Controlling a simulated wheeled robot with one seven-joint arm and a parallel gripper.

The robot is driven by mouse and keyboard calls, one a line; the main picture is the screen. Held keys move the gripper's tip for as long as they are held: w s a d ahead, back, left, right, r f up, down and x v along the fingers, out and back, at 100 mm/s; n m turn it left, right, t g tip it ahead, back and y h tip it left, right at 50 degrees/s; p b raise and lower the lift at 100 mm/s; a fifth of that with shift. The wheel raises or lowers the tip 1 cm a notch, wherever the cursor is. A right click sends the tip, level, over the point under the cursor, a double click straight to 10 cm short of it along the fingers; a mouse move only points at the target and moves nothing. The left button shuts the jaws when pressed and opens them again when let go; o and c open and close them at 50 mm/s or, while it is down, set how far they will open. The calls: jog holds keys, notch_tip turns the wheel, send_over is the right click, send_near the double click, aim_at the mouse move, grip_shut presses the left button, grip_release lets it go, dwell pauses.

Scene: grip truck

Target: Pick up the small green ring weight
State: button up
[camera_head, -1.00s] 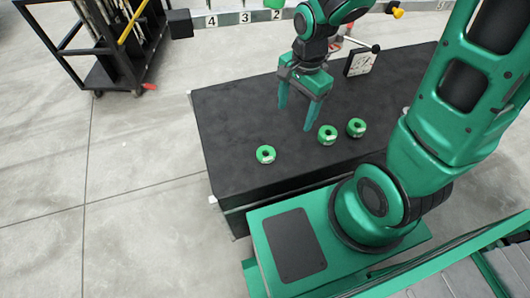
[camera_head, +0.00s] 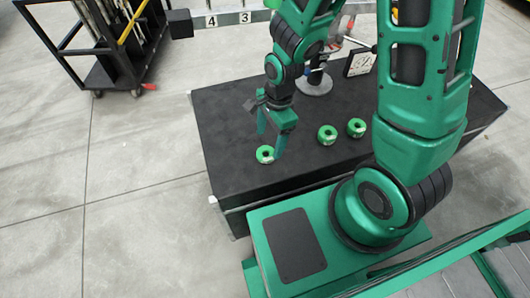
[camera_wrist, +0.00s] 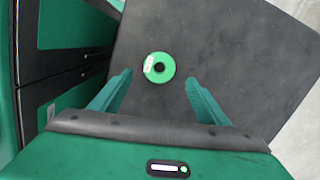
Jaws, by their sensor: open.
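A small green ring weight (camera_head: 265,154) with a dark centre hole lies flat on the black table top at its near left. In the wrist view this ring (camera_wrist: 152,76) lies between the lines of my two fingers, a little beyond their tips. My gripper (camera_head: 270,143) is open and empty, pointing down, with its fingertips close to this ring in the head view. How high the tips are above the table I cannot tell. Two more green rings, a middle one (camera_head: 327,135) and a right one (camera_head: 356,128), lie to the right on the same top.
The black table (camera_head: 232,125) is bare around the left ring. A square white dial (camera_head: 360,62) and a round grey base (camera_head: 318,86) stand towards the back. A black cart (camera_head: 110,60) stands on the floor at the far left.

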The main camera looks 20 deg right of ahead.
aim_at(265, 156)
jog(key=shift+s+a+f, duration=0.1)
jog(key=shift+a+f, duration=0.1)
jog(key=shift+f, duration=1.05)
jog(key=shift+s+a+f, duration=0.1)
jog(key=shift+a+f, duration=0.1)
jog(key=shift+f, duration=1.05)
jog(key=shift+w, duration=0.1)
jog(key=c, duration=1.4)
